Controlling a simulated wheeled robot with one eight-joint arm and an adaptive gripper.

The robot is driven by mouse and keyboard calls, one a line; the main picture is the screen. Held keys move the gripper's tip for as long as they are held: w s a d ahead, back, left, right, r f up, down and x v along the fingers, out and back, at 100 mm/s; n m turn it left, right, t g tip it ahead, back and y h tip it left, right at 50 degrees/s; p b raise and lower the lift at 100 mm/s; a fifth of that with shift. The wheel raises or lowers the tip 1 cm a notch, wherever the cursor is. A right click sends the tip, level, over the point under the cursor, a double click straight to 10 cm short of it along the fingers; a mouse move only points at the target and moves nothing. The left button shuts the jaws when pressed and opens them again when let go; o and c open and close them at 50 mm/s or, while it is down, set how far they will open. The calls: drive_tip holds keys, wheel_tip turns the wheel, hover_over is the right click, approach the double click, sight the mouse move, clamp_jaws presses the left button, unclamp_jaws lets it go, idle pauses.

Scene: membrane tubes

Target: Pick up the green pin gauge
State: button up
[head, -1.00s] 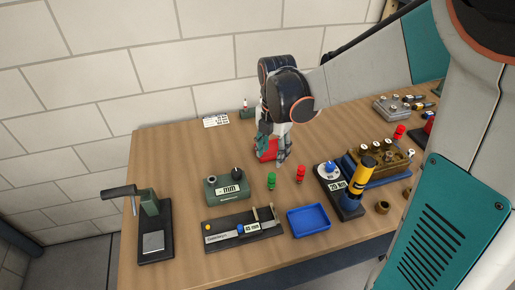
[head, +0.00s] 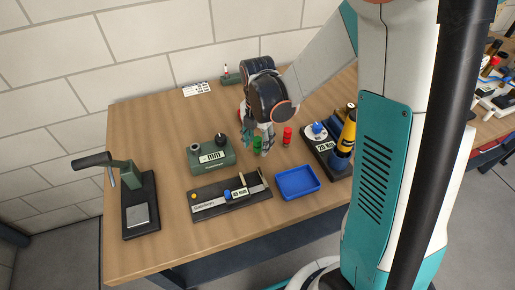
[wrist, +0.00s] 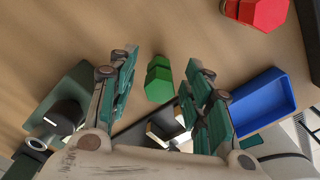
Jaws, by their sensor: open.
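The green pin gauge (head: 257,144) stands on the table beside my gripper (head: 256,138), between the green block gauge and the red pin gauge. In the wrist view the green pin gauge (wrist: 159,80) shows near the top of the gap between my two fingertips (wrist: 160,68). My gripper is open, with one finger on each side of the gauge and nothing held. I cannot tell whether a finger touches it. The red pin gauge (head: 287,136) stands to the right; it also shows at the top right of the wrist view (wrist: 258,12).
A green gauge block (head: 196,155) with a black knob is left. A black stand (head: 318,144) with a yellow-blue tool is right. A press (head: 128,222) stands far left.

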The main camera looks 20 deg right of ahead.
drive_tip(key=shift+f, duration=0.65)
drive_tip(key=shift+c, duration=0.5)
drive_tip(key=c, duration=1)
drive_tip(key=shift+o, duration=0.2)
drive_tip(key=shift+r, duration=0.15)
